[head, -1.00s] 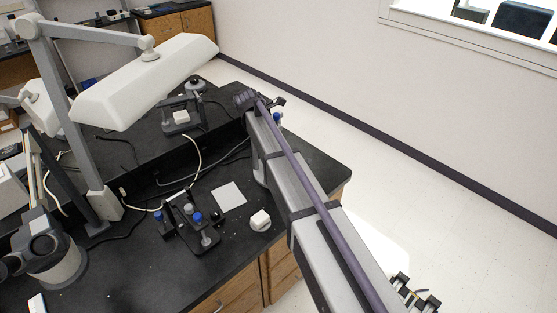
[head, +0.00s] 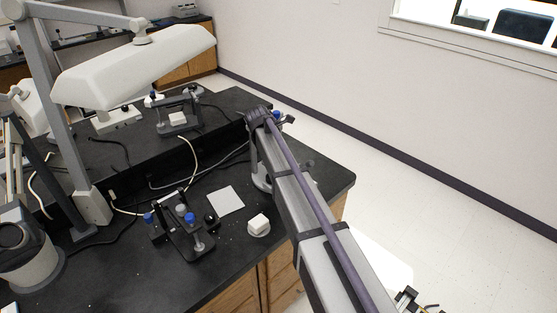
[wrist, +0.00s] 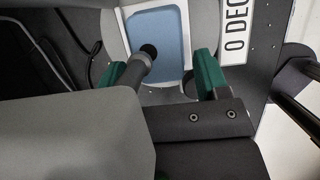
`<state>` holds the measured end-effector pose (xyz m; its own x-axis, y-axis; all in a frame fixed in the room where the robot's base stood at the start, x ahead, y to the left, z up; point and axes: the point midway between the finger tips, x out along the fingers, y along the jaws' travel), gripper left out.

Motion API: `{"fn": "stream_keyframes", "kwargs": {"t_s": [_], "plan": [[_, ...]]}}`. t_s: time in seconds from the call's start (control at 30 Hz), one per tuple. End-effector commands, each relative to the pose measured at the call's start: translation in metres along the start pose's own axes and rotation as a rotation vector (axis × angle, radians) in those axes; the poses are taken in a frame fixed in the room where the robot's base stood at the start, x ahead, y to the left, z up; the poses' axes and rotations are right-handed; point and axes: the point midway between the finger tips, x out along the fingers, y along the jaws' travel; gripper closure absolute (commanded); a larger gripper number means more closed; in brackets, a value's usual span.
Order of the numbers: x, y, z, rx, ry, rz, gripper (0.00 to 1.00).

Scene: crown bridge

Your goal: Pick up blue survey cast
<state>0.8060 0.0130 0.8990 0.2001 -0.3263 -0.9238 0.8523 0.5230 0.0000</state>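In the wrist view, a flat blue panel (wrist: 158,32) with rounded corners and a pale border sits on a grey round base; it looks like the blue survey cast, but I cannot tell for sure. My gripper (wrist: 160,72) has green fingertips that stand apart, one on each side below the panel, with nothing visibly held between them. A grey rod with a black end (wrist: 148,52) overlaps the panel's lower left. In the head view my arm reaches over the bench; its fingers and the blue panel are hidden there.
A "0 DEG" label (wrist: 236,30) is beside the panel. On the black bench (head: 120,265), a stand with blue knobs (head: 185,235), a white sheet (head: 226,201) and a small white block (head: 258,224) lie left of my arm. A white lamp (head: 135,68) hangs above.

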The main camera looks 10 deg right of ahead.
Motion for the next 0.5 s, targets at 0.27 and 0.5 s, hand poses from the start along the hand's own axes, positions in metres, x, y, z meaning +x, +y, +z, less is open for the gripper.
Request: {"fn": "stream_keyframes", "kwargs": {"t_s": [0.27, 0.5], "plan": [[-0.0001, 0.0001, -0.0002, 0.0, 0.0, 0.0, 0.59], [0.0, 0.0, -0.0002, 0.0, 0.0, 0.0, 0.82]]}}
